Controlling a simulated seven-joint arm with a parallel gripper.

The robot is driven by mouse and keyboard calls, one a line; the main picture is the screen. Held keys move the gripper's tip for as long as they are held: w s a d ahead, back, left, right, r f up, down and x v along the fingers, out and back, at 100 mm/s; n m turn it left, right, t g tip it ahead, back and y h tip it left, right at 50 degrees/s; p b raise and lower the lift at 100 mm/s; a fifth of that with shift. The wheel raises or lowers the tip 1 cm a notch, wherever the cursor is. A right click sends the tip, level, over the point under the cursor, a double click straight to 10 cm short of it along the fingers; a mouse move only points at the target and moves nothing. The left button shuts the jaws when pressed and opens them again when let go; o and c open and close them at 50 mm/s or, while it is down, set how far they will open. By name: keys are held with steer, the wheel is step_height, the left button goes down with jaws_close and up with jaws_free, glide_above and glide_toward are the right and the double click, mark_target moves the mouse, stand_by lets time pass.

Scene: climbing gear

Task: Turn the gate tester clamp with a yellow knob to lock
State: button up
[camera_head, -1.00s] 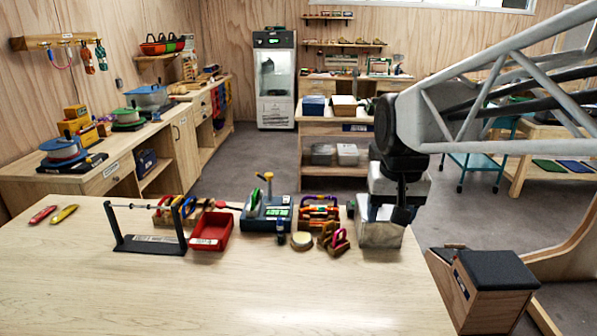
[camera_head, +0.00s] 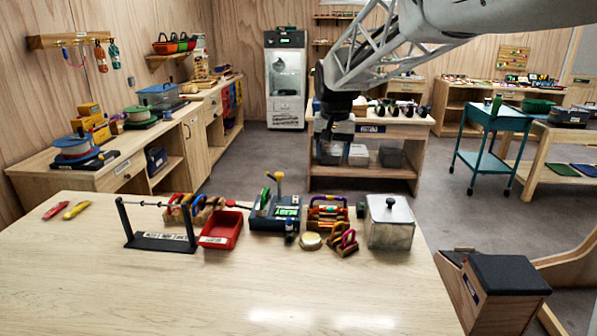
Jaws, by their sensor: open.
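My gripper (camera_head: 324,148) is dark and points down, above and to the right of the tester in the picture. It is apart from the knob and holds nothing that I can see. Its fingers are small and dark against the shelf behind, so their gap is hard to make out.
A red tray (camera_head: 221,231) and a black stand (camera_head: 160,240) with a rod are left of the tester. A rack of colourful carabiners (camera_head: 327,214), a tape roll (camera_head: 310,241) and a lidded grey box (camera_head: 389,224) are right. The table's front is clear.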

steer(key=w+a+f, duration=0.3)
steer(key=w+a, duration=0.4)
steer(key=w, duration=0.2)
steer(key=g, duration=0.1)
glide_above(278, 173)
step_height(278, 173, down, 4)
steer(key=shift+s+d+f, duration=0.1)
steer(key=shift+f, duration=0.1)
steer(key=shift+f, duration=0.1)
steer(key=shift+f, duration=3.85)
jaws_close()
